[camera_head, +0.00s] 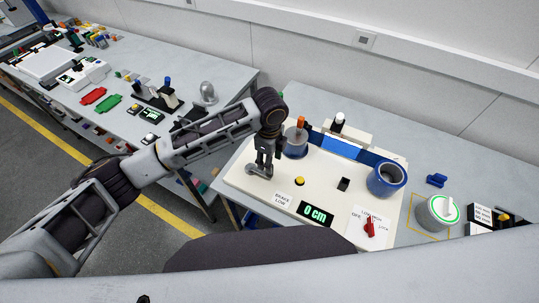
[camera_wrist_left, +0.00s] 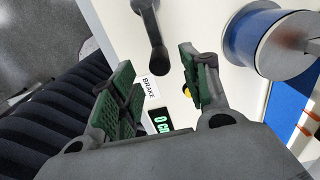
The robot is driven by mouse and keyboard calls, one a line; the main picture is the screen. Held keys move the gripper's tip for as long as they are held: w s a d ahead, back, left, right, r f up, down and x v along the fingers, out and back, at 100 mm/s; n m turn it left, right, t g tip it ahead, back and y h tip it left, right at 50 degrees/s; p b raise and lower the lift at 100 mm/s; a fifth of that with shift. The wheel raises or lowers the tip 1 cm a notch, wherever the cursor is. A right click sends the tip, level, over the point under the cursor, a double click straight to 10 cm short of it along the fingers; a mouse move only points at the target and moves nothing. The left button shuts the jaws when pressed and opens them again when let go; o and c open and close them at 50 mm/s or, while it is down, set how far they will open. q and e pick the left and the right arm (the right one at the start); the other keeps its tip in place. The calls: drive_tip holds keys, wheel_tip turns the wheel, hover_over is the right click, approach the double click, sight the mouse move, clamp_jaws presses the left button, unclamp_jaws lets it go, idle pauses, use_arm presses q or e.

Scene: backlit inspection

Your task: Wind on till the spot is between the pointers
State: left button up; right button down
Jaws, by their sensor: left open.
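The winding machine's white base plate (camera_head: 240,178) stands on the right bench. A grey crank (camera_head: 259,171) lies at its left end; in the left wrist view the crank (camera_wrist_left: 150,28) shows beyond the fingers. My left gripper (camera_head: 265,155) is open and empty, above and close to the crank; its green-padded fingers (camera_wrist_left: 163,85) are spread with the crank's end seen between them. Blue film (camera_head: 342,147) runs from the left spool (camera_head: 296,145), also in the wrist view (camera_wrist_left: 285,45), to the right roll (camera_head: 387,179).
A display (camera_head: 315,214) reads 0 cm, beside a brake label (camera_head: 282,200). A yellow button (camera_head: 299,181) and a red switch (camera_head: 369,227) are on the plate. A white-and-green round container (camera_head: 438,212) stands at right. The left bench (camera_head: 215,75) holds many small items.

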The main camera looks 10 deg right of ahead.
use_arm(q)
wheel_tip(320, 180, down, 7)
drive_tip(key=shift+r, duration=0.3)
drive_tip(key=c, duration=0.9)
